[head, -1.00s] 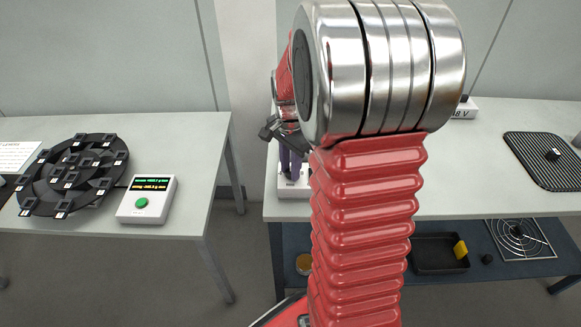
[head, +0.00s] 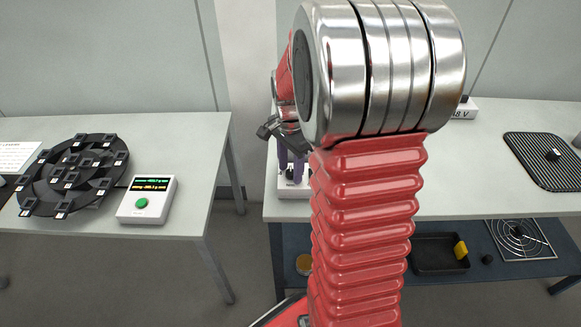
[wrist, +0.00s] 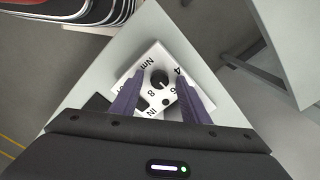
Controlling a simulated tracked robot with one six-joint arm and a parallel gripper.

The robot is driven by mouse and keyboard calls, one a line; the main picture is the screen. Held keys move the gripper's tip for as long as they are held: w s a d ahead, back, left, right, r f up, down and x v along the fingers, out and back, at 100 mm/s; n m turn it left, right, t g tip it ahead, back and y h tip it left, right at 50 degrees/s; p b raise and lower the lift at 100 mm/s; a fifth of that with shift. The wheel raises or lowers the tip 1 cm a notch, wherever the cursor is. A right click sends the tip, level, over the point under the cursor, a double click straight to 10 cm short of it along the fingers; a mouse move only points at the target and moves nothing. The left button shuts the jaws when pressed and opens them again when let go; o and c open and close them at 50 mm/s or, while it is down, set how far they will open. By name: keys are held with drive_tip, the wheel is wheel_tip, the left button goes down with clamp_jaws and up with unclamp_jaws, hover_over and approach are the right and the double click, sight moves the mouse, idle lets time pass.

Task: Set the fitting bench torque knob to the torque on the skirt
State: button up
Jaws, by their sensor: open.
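The torque knob (wrist: 159,77) is a small black round knob on a white panel (wrist: 147,64) marked "Nm" with the numbers 4, 6 and 8 around it. In the wrist view my gripper (wrist: 155,84) is open, its purple fingers spread on either side of the panel's lower part, with the knob between and just beyond the tips. Whether the fingers touch the panel cannot be told. In the head view the white unit (head: 288,193) stands at the right bench's left edge, under the purple fingers and partly behind my arm. The skirt marking is not readable.
The left table holds a black round rack (head: 75,175) and a white box with a green button (head: 142,202). The right bench (head: 450,160) bears a ribbed black mat (head: 546,160) and a "V" display. A black tray (head: 437,253) lies on the shelf below.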

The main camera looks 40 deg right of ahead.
sight(290, 170)
wheel_tip(290, 170, up, 14)
drive_tip(key=shift+f, duration=0.15)
idle(0.7)
idle(0.5)
drive_tip(key=s+a+n+t, duration=0.2)
drive_tip(key=s+a+n, duration=0.4)
drive_tip(key=a+n, duration=0.2)
drive_tip(key=s+a+r+n+t, duration=0.1)
drive_tip(key=s+a+n+t, duration=0.2)
drive_tip(key=s+a+n, duration=0.4)
drive_tip(key=a+n, duration=0.2)
drive_tip(key=a, duration=0.4)
drive_tip(key=shift+s+n+t, duration=0.2)
drive_tip(key=shift+n+t, duration=0.1)
